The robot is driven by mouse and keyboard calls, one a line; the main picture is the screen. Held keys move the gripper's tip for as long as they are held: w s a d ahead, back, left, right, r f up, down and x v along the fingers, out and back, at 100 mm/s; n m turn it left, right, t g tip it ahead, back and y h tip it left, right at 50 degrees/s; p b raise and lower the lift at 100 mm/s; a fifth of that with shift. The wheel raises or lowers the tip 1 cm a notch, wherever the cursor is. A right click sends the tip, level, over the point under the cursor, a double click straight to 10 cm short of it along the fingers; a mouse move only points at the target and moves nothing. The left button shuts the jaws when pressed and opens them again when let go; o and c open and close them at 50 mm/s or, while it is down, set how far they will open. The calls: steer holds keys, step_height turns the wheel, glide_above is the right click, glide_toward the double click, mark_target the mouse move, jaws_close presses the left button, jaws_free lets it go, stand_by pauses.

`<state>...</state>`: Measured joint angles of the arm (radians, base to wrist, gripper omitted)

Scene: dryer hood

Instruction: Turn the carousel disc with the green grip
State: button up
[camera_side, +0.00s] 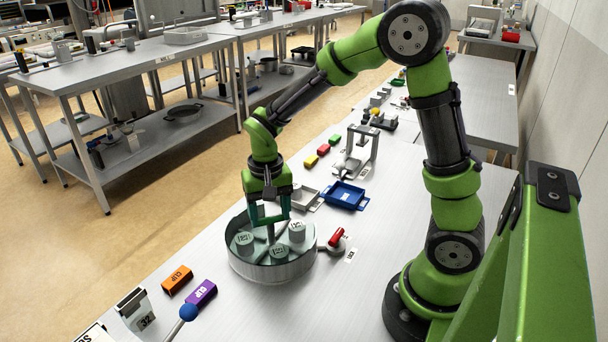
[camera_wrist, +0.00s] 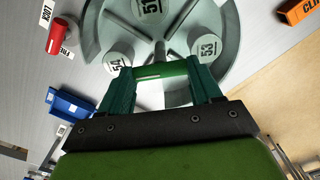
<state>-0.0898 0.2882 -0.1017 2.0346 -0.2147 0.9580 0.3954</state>
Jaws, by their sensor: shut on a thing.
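The carousel disc (camera_wrist: 186,42) is pale grey-green with raised ribs. It carries several numbered grey pots, among them 51 (camera_wrist: 150,9), 53 (camera_wrist: 206,48) and 54 (camera_wrist: 118,58). In the side view it lies inside a round metal drum (camera_side: 272,272). The green grip (camera_wrist: 162,70) is a short bar on the disc. My gripper (camera_wrist: 160,78) is shut on the green grip, with one teal finger at each end of it. In the side view my gripper (camera_side: 269,218) points down over the disc, between the pots. The grip is hard to make out there.
A red lock handle (camera_side: 337,237) stands right beside the drum. A blue tray (camera_side: 345,196) lies behind it. Orange (camera_side: 177,280) and purple (camera_side: 201,293) clip boxes lie in front. A blue-knobbed lever (camera_side: 188,312) is nearer.

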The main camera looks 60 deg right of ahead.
steer(key=shift+r+m, duration=0.1)
steer(key=shift+m, duration=5)
steer(key=o, duration=1.5)
step_height(320, 180, up, 17)
steer(key=shift+f, duration=0.1)
